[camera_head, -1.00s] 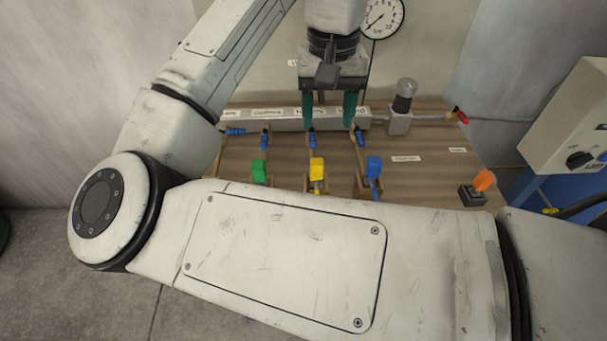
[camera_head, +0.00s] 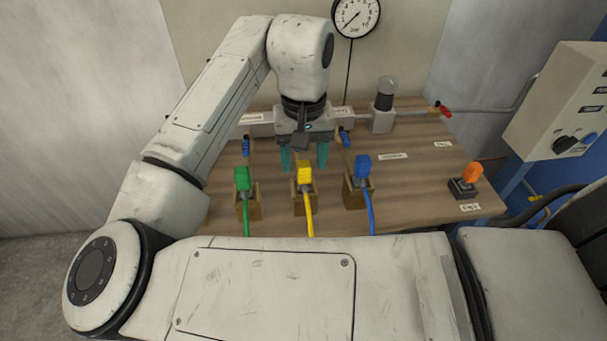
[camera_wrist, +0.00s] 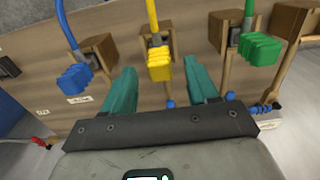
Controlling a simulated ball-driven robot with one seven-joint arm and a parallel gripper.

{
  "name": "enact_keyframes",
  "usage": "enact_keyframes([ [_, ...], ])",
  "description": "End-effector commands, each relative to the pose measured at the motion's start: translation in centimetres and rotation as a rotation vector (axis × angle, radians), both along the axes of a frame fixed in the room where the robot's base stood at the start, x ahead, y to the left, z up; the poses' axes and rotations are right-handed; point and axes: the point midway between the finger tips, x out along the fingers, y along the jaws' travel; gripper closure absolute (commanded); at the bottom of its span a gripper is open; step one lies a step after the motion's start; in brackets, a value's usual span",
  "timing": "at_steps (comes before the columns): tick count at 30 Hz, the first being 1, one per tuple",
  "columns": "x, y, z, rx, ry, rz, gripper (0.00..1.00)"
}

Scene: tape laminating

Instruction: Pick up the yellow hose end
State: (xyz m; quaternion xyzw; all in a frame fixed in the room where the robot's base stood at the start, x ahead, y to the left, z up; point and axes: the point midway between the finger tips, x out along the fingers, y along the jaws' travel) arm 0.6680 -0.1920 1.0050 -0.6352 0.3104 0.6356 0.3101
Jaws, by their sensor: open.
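The yellow hose end (camera_head: 304,175) sits upright in a wooden holder (camera_head: 305,203), with its yellow hose hanging toward the front. In the wrist view my gripper (camera_wrist: 156,72) has one finger to each side of the yellow hose end. I cannot tell that either finger touches it.
A green hose end (camera_head: 242,179) stands left and a blue hose end (camera_head: 362,167) right, each in a wooden holder. Blue fittings and a metal rail lie behind.

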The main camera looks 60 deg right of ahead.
Motion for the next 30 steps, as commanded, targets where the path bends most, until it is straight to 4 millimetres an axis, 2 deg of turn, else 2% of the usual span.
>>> enact_keyframes([
  [3, 0.0, 0.0, -1.5, 0.002, 0.001, 0.001, 0.42],
  [6, 0.0, 0.0, -2.2, 0.0, 0.0, 0.001, 0.42],
  [13, 0.0, 0.0, -2.3, 0.0, -0.001, 0.0, 0.42],
  [30, 0.0, 0.0, -2.3, 0.0, 0.0, 0.0, 0.95],
])
